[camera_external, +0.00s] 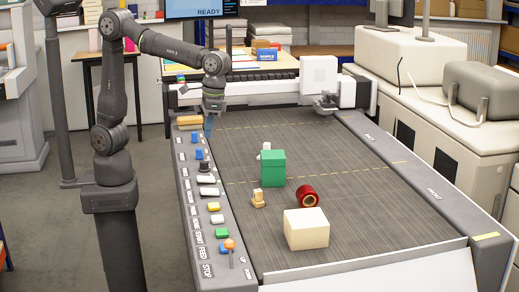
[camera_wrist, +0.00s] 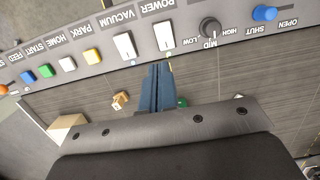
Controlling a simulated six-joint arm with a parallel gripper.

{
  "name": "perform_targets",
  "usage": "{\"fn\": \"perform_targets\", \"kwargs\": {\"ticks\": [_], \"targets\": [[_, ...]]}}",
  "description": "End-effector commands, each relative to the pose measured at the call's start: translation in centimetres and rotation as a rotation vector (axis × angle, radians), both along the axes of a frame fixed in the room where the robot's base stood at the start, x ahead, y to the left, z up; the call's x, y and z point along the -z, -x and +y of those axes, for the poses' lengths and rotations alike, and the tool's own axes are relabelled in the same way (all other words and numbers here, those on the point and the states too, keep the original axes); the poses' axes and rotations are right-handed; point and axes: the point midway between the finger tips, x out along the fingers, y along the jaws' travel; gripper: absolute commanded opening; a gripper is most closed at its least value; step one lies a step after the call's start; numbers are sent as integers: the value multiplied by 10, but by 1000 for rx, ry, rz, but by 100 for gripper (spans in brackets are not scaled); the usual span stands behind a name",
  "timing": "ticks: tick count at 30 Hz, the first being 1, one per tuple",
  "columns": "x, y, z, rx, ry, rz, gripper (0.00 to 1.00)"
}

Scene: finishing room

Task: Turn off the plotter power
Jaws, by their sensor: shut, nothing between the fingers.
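The plotter (camera_external: 340,225) has a grey control panel along its left edge. The white power rocker switch (camera_wrist: 163,36) sits on this panel beside its POWER label, between the vacuum switch (camera_wrist: 123,45) and the grey knob (camera_wrist: 209,28). In the external view the power switch (camera_external: 207,180) is a small white rocker in the panel row. My gripper (camera_external: 210,128) is shut and empty, pointing down above the far part of the panel. In the wrist view its blue fingers (camera_wrist: 157,85) are together, below the power switch in the picture. I see no contact with the switch.
Yellow (camera_wrist: 93,56), white, green and blue buttons continue along the panel; a blue knob (camera_wrist: 264,13) is at the other side. A green block (camera_external: 272,168), red roll (camera_external: 308,196) and cream block (camera_external: 306,229) stand on the bed. The plotter gantry (camera_external: 270,92) spans the far end.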

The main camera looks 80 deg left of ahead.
Motion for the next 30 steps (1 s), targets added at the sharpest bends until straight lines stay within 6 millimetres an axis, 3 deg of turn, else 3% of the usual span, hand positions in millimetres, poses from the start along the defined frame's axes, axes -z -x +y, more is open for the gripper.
{"fn": "perform_targets", "kwargs": {"ticks": [14, 30], "targets": [[6, 2, 2, 0, -1, 4, 0], [108, 18, 3, 0, -3, 6, 0]]}}
